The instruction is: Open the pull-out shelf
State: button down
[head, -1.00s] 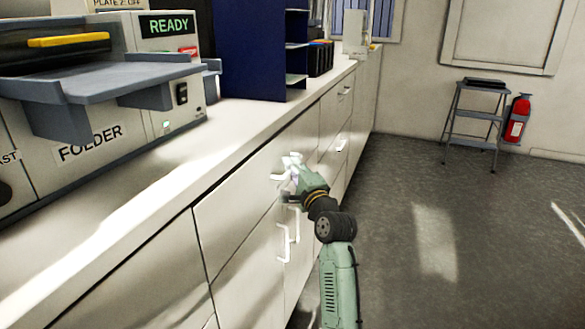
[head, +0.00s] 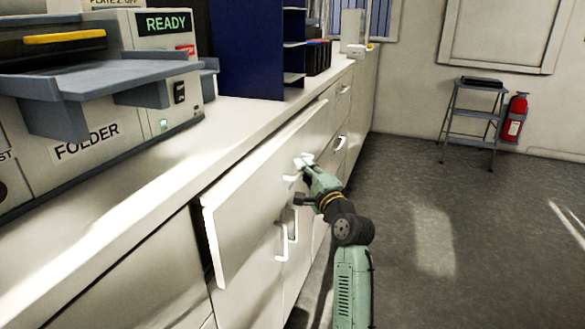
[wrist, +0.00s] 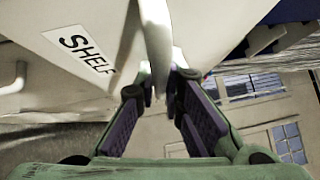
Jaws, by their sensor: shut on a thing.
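The pull-out shelf's flat white front (head: 243,213) stands out from the cabinet, with a dark gap at its near left edge. Its pale handle (head: 302,160) is partly hidden by my gripper (head: 301,181). In the wrist view, a SHELF label (wrist: 85,53) is on the white front, and the handle (wrist: 158,35) runs between the two fingers. My gripper (wrist: 159,92) is shut on this handle. The shelf's inside cannot be seen.
The white counter (head: 185,154) above carries a folder machine (head: 100,130) and a dark blue rack (head: 248,50). Other handles (head: 282,243) are below. A step stool (head: 472,120) and a fire extinguisher (head: 515,117) stand by the far wall. The floor on the right is clear.

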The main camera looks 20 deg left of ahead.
jog(key=s+d, duration=0.1)
jog(key=d, duration=2.8)
jog(key=shift+b, duration=0.4)
jog(key=c, duration=1.7)
grip_release()
jog(key=shift+d, duration=0.1)
jog(key=v, duration=1.2)
jog(key=shift+f, duration=0.1)
